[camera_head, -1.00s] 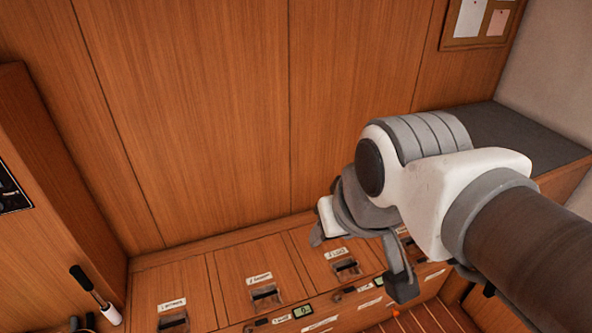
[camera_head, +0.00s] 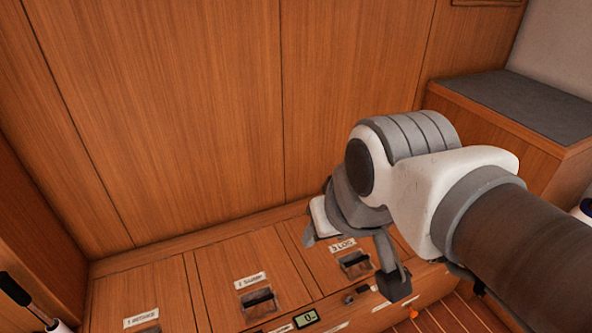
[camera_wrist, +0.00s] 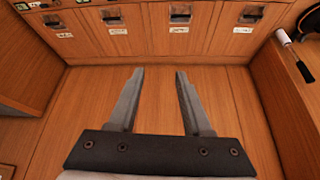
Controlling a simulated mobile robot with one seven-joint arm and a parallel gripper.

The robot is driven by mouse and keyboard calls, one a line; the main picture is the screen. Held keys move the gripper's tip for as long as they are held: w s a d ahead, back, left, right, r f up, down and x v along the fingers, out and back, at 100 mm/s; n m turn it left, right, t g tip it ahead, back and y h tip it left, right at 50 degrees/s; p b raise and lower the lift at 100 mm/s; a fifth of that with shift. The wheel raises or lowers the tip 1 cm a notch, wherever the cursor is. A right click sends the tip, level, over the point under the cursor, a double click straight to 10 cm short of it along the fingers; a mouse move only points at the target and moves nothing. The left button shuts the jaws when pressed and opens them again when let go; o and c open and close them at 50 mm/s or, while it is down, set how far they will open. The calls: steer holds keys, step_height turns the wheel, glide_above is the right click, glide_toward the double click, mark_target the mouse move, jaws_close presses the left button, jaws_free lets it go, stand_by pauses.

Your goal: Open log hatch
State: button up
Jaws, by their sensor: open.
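The log hatch (camera_head: 322,264) is the wooden lid labelled 3 LOG, in the row along the bench top, and looks shut. Its dark recessed latch (camera_head: 355,262) shows between my fingers in the head view. My gripper (camera_head: 352,264) is open and empty, above the bench; its fingers partly hide the lid. In the wrist view both fingers (camera_wrist: 159,72) are spread apart over bare wood panelling. The row of hatches lies at the top of that picture, with what seems to be the log hatch's latch (camera_wrist: 113,17) left of the middle, beyond the fingertips.
Another hatch (camera_head: 220,285) with its own latch lies left of the log hatch, and a further one (camera_head: 110,305) at far left. A small display (camera_head: 305,319) sits on the bench front. A grey-topped cabinet (camera_head: 520,105) stands right. Tall wood panelling rises behind.

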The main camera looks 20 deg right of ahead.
steer(key=w+p, duration=0.1)
steer(key=w, duration=0.1)
steer(key=m+g, duration=0.3)
steer(key=m, duration=1.3)
glide_above(355, 261)
steer(key=s, duration=0.4)
steer(key=s+f+x, duration=0.1)
steer(key=s+x, duration=0.2)
steer(key=x, duration=0.9)
steer(key=s+x, duration=0.2)
steer(key=x, duration=1)
steer(key=s+f+x, duration=0.1)
steer(key=s+x, duration=0.2)
steer(key=x, duration=0.9)
steer(key=b+x, duration=0.5)
steer(key=x, duration=1.1)
steer(key=shift+f, duration=0.25)
jaws_close()
